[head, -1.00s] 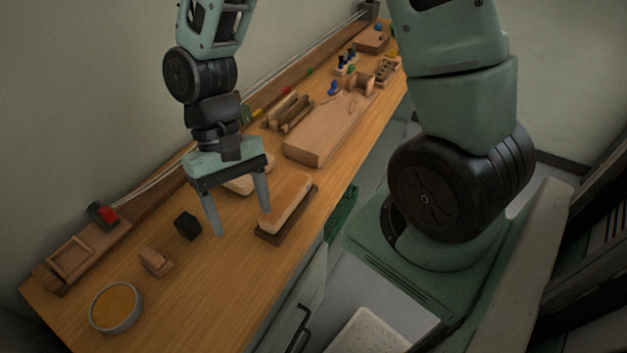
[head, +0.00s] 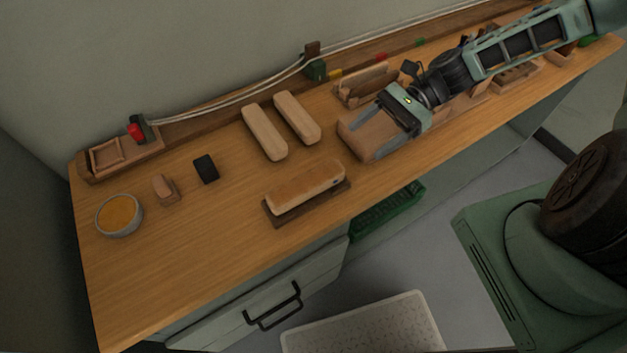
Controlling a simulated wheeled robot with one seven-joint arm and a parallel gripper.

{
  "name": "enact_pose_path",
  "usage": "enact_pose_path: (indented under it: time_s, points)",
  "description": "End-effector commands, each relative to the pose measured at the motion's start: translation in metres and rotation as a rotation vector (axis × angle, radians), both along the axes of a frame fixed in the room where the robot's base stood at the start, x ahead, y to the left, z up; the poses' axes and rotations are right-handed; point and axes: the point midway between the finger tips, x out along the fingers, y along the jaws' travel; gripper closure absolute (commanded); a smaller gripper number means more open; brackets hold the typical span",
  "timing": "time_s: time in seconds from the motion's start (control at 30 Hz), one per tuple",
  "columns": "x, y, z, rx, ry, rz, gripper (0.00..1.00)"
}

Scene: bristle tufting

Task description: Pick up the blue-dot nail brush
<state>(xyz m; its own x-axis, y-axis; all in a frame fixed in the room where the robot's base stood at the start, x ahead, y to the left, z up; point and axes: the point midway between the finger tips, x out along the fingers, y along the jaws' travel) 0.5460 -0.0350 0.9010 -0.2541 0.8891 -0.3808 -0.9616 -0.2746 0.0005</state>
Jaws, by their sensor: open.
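My gripper (head: 365,142) is open and empty, over or just above a broad wooden board (head: 352,140) right of these blocks. Whether it touches the board cannot be told. My arm hides part of the bench's right side.
On the wooden bench (head: 200,270), a bowl of amber material (head: 119,214), a small wooden piece (head: 164,188) and a black block (head: 206,168) stand left. A wooden rack (head: 366,84) stands behind my gripper. A green crate (head: 388,212) is below. The front left is clear.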

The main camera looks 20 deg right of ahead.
Motion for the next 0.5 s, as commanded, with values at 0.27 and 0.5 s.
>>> enact_pose_path:
  time_s: [0.27,0.5]
  points:
    - [-0.016,0.054,-0.02,0.003,0.003,0.005,0.33]
    - [-0.022,0.079,-0.033,0.0,0.0,0.003,0.33]
